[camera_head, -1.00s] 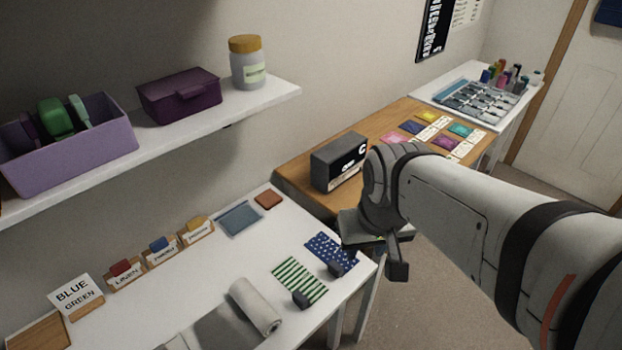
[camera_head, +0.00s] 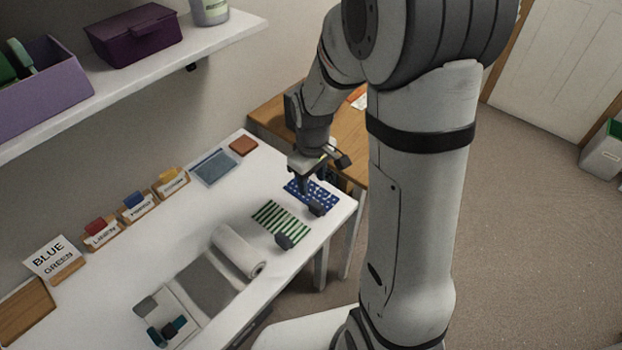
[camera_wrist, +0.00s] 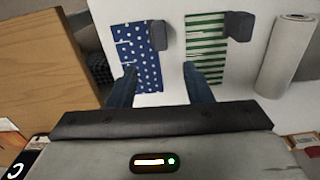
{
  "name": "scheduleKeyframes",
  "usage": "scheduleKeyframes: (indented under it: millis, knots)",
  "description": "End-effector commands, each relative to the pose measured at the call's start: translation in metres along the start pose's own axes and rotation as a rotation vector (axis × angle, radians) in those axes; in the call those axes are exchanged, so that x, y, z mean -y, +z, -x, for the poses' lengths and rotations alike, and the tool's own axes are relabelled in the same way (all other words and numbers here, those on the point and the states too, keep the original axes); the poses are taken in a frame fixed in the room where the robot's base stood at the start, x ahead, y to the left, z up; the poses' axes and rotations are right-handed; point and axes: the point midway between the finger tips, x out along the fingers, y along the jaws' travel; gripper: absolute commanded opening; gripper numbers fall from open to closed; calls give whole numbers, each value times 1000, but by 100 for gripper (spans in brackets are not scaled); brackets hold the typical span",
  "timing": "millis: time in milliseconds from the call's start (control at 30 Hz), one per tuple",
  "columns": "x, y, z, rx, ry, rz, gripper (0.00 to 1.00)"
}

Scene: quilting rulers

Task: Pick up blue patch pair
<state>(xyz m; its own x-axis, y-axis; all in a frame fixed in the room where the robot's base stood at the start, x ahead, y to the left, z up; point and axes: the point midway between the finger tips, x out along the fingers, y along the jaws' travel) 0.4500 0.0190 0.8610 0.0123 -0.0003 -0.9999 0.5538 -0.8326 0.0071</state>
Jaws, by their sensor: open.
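The blue patch pair (camera_head: 303,193) is a dark blue cloth with white dots, flat near the right end of the white table. It also shows in the wrist view (camera_wrist: 136,48), with a dark grey block (camera_wrist: 160,35) at its right edge. My gripper (camera_head: 309,184) is above the blue patch; in the wrist view its two fingers (camera_wrist: 160,84) are apart with nothing between them. The left finger overlaps the lower part of the blue patch in that view. A green-and-white striped patch (camera_head: 278,222) lies beside the blue one, with its own dark block (camera_head: 285,241).
A grey-white fabric roll (camera_head: 238,252) lies left of the striped patch. A sign reading BLUE GREEN (camera_head: 54,258) and small labelled card stands (camera_head: 137,208) line the wall side. A wooden table (camera_wrist: 45,55) adjoins the white table. A shelf (camera_head: 150,75) hangs above.

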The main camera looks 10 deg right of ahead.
Motion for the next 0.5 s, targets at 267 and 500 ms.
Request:
scheduleKeyframes:
  millis: [267,500]
  knots:
    - [-3,-6,-32,14,-9,43,45]
    - [-1,-2,-61,15,-11,41,45]
